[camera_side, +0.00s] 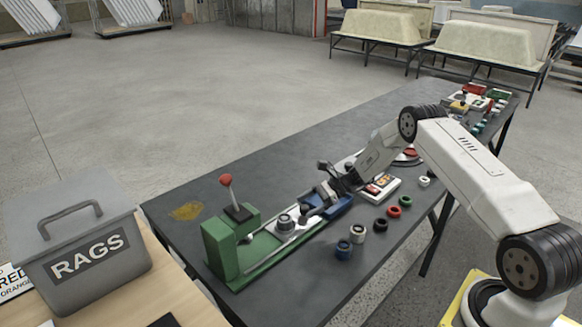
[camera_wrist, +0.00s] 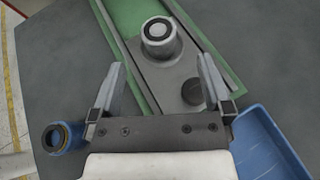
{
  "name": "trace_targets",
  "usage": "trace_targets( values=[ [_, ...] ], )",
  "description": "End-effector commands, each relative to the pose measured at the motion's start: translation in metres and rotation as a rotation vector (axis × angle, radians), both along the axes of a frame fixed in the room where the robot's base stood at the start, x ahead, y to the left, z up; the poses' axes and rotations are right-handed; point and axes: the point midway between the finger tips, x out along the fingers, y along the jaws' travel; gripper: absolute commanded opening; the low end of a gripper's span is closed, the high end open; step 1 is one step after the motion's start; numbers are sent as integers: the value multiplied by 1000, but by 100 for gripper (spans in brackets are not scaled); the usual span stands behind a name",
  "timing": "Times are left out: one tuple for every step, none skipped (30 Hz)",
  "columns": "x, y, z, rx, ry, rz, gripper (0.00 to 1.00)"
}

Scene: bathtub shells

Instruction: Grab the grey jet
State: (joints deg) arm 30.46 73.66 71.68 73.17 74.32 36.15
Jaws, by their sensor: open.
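A grey jet (camera_wrist: 160,37), a short cylinder with a dark ring on top, stands upright on a grey plate in the green fixture (camera_side: 228,255). It also shows in the side view (camera_side: 285,222), left of my gripper. In the wrist view my gripper (camera_wrist: 162,62) is open and empty. The jet lies ahead of the fingertips, roughly centred between them and apart from both. A dark round knob (camera_wrist: 192,92) sits on the plate close to the right finger. A second greyish jet (camera_side: 358,233) stands on the table in front of the fixture.
A red-knobbed lever (camera_side: 226,181) rises from the fixture's left end. A blue tray (camera_wrist: 265,145) lies beside my right finger. A blue jet (camera_wrist: 57,138) and several coloured ones stand along the table's front. A grey RAGS bin (camera_side: 88,255) stands at left.

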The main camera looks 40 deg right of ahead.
Motion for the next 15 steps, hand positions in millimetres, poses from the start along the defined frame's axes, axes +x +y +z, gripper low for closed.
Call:
trace_targets(
  values=[
    [2,4,-2,-1,1,3,100],
    [3,7,-3,-1,1,3,100],
    [4,9,-4,-2,1,3,100],
    [5,11,-5,-2,1,2,100],
    [6,13,-6,-2,0,3,100],
    [7,15,-7,-2,-1,2,100],
    [8,17,-7,-2,-1,2,100],
    [8,18,-8,-2,-1,2,100],
    [8,18,-8,-2,-1,2,100],
    [8,19,-8,-2,-1,2,100],
    [8,19,-8,-2,0,2,100],
    [8,18,-8,-2,0,2,100],
    [9,19,-8,-2,0,2,100],
    [9,19,-8,-2,0,2,100],
    [9,20,-9,-2,0,3,100]
  ],
)
